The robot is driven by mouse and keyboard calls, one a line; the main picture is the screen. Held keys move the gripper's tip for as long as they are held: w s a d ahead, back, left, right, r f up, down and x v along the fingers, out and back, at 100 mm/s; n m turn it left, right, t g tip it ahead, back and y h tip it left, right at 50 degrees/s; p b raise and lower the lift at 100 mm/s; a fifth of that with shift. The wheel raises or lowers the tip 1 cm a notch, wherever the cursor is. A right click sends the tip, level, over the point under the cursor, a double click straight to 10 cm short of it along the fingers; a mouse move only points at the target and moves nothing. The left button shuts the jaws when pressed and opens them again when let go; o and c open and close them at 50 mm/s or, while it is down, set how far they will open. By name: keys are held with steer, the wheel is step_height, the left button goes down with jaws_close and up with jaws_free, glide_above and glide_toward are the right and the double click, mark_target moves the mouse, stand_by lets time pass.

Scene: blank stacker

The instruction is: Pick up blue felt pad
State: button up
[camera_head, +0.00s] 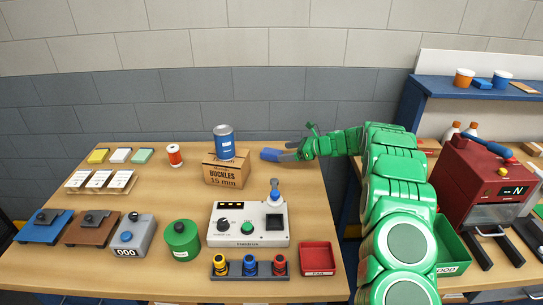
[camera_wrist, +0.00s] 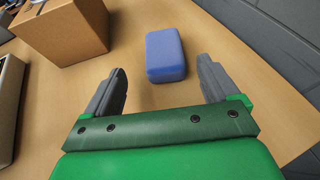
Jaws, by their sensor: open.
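The blue felt pad (camera_head: 270,154) is a small blue block lying on the wooden table, just right of the cardboard box in the head view. In the wrist view the blue felt pad (camera_wrist: 165,54) lies ahead of my gripper, between the lines of its two fingers and a little beyond their tips. My gripper (camera_head: 287,150) comes in from the right in the head view. In the wrist view my gripper (camera_wrist: 164,78) has its grey fingers spread wide, with nothing between them. The pad is fully visible in the wrist view.
The cardboard box (camera_head: 226,169), with a blue can (camera_head: 224,142) on top, stands left of the pad. A white test device (camera_head: 248,224) and a red tray (camera_head: 318,258) are nearer the front.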

mark_target(275, 152)
steer(key=shift+w+x, duration=0.2)
steer(key=shift+x, duration=3.7)
steer(key=shift+d, duration=0.1)
steer(key=c, duration=1)
steer(key=shift+r, duration=0.1)
